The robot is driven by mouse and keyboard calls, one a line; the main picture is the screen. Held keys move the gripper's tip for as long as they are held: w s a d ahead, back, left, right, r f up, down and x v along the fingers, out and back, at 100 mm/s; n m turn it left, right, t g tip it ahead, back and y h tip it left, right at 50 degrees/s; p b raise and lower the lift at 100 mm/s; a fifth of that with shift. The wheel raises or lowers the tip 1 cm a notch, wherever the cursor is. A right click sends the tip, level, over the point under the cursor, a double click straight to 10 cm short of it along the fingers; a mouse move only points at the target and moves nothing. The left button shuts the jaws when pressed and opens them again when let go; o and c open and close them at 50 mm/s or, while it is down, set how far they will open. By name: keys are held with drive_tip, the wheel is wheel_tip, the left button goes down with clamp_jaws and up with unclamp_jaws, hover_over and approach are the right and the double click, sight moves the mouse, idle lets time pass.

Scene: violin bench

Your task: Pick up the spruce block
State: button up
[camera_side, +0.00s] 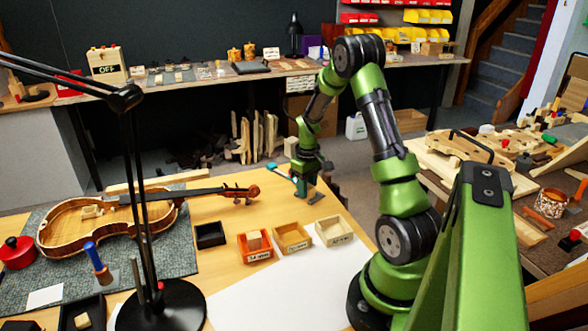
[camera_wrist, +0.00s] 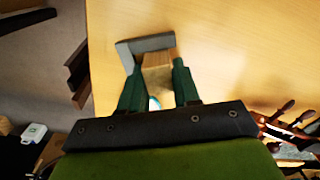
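My gripper (camera_side: 309,194) points down at the far right part of the wooden bench. In the wrist view its two dark green fingers (camera_wrist: 157,76) stand apart. A pale tan block (camera_wrist: 157,80), which looks like the spruce block, shows between them. The fingers lie close along both its sides; I cannot tell whether they press on it. A grey L-shaped bracket (camera_wrist: 146,43) lies around the block's far side and corner. In the side view the block is hidden by my gripper or too small to make out.
A black tray (camera_side: 210,244), an orange bin (camera_side: 269,254) holding a block, and two wooden bins (camera_side: 292,249) (camera_side: 334,242) stand in front of my gripper. A violin (camera_side: 105,238) lies left, its scroll near the bins. A black lamp (camera_side: 165,306) stands at front left. The bench edge is close.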

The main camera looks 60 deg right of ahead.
clamp_jaws()
drive_tip(key=shift+r, duration=0.15)
